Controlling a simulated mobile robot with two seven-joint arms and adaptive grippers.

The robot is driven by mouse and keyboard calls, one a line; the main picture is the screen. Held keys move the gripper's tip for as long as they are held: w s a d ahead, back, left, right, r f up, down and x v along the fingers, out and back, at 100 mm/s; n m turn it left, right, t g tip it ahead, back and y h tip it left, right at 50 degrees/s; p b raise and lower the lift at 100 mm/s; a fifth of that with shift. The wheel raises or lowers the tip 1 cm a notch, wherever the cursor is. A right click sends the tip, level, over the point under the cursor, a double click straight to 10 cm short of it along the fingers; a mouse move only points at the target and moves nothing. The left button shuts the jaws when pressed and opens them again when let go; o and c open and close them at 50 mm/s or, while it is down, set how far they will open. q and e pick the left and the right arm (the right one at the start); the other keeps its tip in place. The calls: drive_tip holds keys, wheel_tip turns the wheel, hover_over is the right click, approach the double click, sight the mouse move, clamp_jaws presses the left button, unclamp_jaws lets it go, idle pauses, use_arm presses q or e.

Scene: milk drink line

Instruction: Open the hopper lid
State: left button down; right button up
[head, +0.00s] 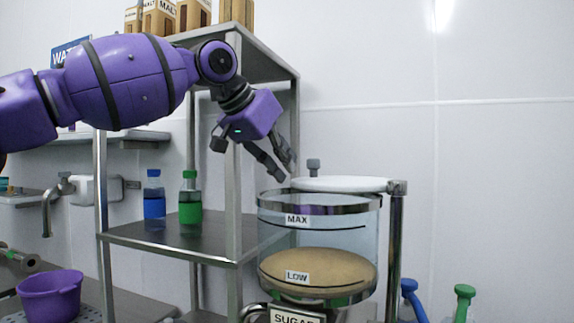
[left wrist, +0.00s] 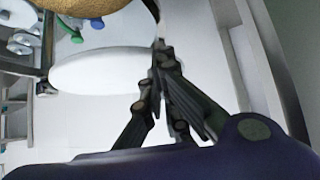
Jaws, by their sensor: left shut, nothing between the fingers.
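The hopper (head: 318,232) is a clear cylinder with a metal rim, MAX and LOW labels and light brown contents near LOW. Its white round lid (head: 338,184) lies flat and level at the top, joined at the right to a metal post (head: 396,245). A grey knob (head: 313,166) stands up at the lid's far side. My left gripper (head: 284,174) is shut and empty, pointing down just left of the lid and knob. In the left wrist view the gripper (left wrist: 160,50) is beside the white lid (left wrist: 103,70); contact cannot be told. My right gripper is not in view.
A metal shelf (head: 165,240) at left holds a blue bottle (head: 154,200) and a green bottle (head: 190,203). A purple bucket (head: 50,296) is at lower left. Blue (head: 412,300) and green (head: 464,300) handled things stand right of the post. The wall side at right is clear above.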

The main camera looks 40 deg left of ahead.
use_arm(q)
drive_tip(key=d+p+v, duration=0.1)
drive_tip(key=v, duration=1.1)
drive_tip(key=s+d+f+t+y+p, duration=0.2)
drive_tip(key=s+d+f+p, duration=0.2)
drive_tip(key=s+d, duration=0.35)
drive_tip(key=n+t+b, duration=0.2)
drive_tip(key=n, duration=0.1)
approach(310, 186)
drive_tip(key=shift+y, duration=0.3)
drive_tip(key=x, duration=0.5)
drive_tip(key=shift+w+d+f, duration=0.15)
drive_tip(key=shift+w, duration=0.15)
drive_tip(key=shift+w+f, duration=0.1)
drive_tip(key=shift+w, duration=0.4)
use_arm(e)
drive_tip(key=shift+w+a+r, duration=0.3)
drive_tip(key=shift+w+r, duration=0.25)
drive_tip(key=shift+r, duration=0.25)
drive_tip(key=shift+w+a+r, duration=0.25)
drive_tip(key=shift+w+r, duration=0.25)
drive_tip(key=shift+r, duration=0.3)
use_arm(q)
drive_tip(key=shift+w, duration=0.1)
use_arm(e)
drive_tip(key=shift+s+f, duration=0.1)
